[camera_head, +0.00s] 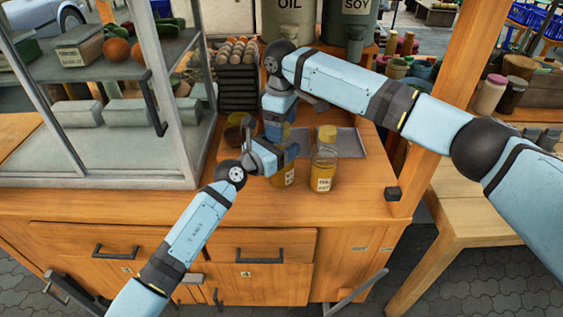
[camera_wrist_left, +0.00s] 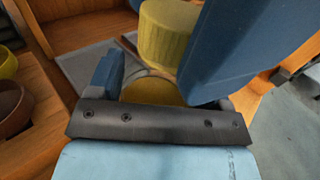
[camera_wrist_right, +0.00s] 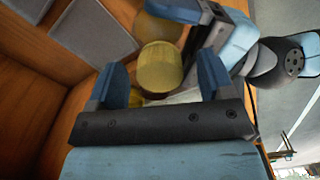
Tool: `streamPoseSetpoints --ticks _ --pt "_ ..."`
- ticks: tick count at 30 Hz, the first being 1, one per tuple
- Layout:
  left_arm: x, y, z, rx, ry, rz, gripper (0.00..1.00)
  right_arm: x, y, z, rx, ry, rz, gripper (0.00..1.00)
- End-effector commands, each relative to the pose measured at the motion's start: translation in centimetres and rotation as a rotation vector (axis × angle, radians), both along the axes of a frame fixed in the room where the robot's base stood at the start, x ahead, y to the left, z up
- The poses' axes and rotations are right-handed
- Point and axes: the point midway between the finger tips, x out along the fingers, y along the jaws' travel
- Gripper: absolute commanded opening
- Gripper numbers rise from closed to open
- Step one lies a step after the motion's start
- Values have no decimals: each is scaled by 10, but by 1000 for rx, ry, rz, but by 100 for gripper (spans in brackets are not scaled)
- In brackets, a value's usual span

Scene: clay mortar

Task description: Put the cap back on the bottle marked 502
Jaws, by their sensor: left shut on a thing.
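My left gripper (camera_head: 274,160) is shut on a bottle (camera_head: 285,177) of yellow liquid standing on the counter. The bottle's yellow body shows between its fingers in the left wrist view (camera_wrist_left: 150,92). A ribbed yellow cap (camera_wrist_left: 168,32) is at this bottle's top; I cannot tell how tightly it sits. My right gripper (camera_wrist_right: 162,82) points down over it, fingers apart on either side of the cap (camera_wrist_right: 160,68) with small gaps. It hides the bottle's top in the head view. A second capped bottle (camera_head: 323,170) stands to the right. The labels are too small to read.
A grey tray (camera_head: 349,142) lies behind the second bottle. A glass cabinet (camera_head: 120,160) stands at the left. Dark stacked trays (camera_head: 238,88) and bowls (camera_head: 233,136) are behind the bottles. A wooden post (camera_head: 432,110) rises at the right.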

Motion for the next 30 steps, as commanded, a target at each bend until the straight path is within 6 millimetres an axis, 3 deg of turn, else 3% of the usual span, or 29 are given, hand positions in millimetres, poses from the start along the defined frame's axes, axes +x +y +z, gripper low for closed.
streamPoseSetpoints --ticks 11,24,30 --pt "0 0 0 0 0 0 6 0 0 8 1 -2 0 76" --pt "0 0 0 0 0 0 6 0 0 93 1 -3 0 76" --pt "0 0 0 0 0 0 6 0 0 116 1 -1 0 76"
